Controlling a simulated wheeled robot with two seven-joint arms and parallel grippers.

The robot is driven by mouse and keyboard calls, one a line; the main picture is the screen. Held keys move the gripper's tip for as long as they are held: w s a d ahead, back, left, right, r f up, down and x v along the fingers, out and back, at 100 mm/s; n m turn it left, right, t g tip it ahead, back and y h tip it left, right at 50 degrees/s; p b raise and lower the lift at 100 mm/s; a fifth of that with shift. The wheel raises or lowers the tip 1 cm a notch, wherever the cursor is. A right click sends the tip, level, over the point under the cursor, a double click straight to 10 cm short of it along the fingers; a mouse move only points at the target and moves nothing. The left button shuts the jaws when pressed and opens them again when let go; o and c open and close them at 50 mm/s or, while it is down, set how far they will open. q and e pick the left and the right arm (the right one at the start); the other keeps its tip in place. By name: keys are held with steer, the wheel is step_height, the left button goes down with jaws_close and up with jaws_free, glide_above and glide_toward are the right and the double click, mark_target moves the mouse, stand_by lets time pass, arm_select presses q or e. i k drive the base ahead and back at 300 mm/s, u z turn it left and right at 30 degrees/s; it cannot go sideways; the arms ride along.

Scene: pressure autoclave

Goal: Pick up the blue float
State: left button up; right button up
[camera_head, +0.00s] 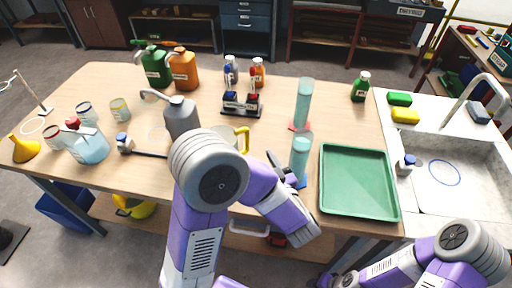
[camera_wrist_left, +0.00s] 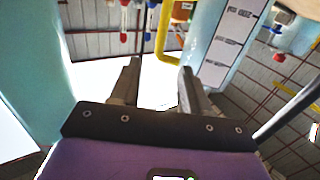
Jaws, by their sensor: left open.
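No thing I can surely call the blue float stands out. A tall teal cylinder (camera_head: 300,157) with a blue base stands on the bench close to my left gripper (camera_head: 283,167). A second teal cylinder (camera_head: 304,100) with a red base stands behind it. My left gripper is low over the bench, partly hidden by its own arm. In the left wrist view its two fingers (camera_wrist_left: 158,75) are apart with nothing seen between them. Large teal surfaces (camera_wrist_left: 205,40) flank them. My right gripper (camera_head: 328,281) is only partly in view at the bottom edge.
A green tray (camera_head: 358,212) lies right of the cylinders. A jug with a yellow handle (camera_head: 243,138) and a grey can (camera_head: 181,117) stand to the left. A bottle rack (camera_head: 241,108) is behind. A sink (camera_head: 470,180) with a blue ring (camera_head: 444,172) is at right.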

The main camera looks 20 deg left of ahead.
mark_target(229, 94)
steer(key=k, duration=1)
